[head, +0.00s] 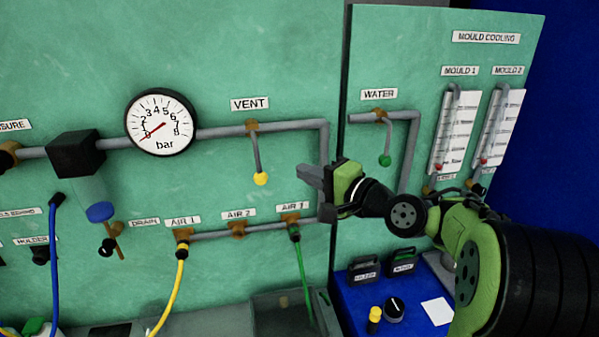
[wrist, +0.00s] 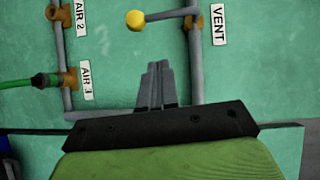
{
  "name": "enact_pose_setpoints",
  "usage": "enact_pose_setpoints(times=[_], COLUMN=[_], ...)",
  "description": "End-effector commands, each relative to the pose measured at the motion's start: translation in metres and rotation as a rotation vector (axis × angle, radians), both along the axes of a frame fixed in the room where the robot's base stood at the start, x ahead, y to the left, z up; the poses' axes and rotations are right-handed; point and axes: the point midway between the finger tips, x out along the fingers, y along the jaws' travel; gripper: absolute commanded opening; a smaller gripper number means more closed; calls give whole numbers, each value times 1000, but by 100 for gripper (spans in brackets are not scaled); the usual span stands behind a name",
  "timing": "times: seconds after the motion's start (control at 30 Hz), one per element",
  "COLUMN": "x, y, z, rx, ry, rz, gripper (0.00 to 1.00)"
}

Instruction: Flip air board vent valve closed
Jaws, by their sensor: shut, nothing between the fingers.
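The vent valve (head: 252,127) is a brass body on the grey pipe under the VENT label (head: 250,104). Its grey lever hangs down, across the pipe's line, and ends in a yellow knob (head: 261,178). In the wrist view the yellow knob (wrist: 135,20) and lever show at the top, with the lever pointing left from the valve (wrist: 194,22). My gripper (head: 312,178) is shut and empty, to the right of the knob and apart from it. Its fingertips (wrist: 157,68) sit below the knob in the wrist view.
The pipe's vertical run (head: 323,145) stands close by my gripper. A pressure gauge (head: 160,122) is left of the valve. Below are a yellow hose (head: 180,270) and a green hose (head: 303,262). A water valve with a green knob (head: 384,160) is on the right panel.

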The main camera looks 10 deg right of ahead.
Motion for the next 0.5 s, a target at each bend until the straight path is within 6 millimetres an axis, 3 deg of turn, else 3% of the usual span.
enact_pose_setpoints(times=[0.3,0.5], x=[-48,-58], y=[-33,-37], z=[0,1], rx=[0,-1], ry=[0,0], rz=[-3,1], gripper=[0,0])
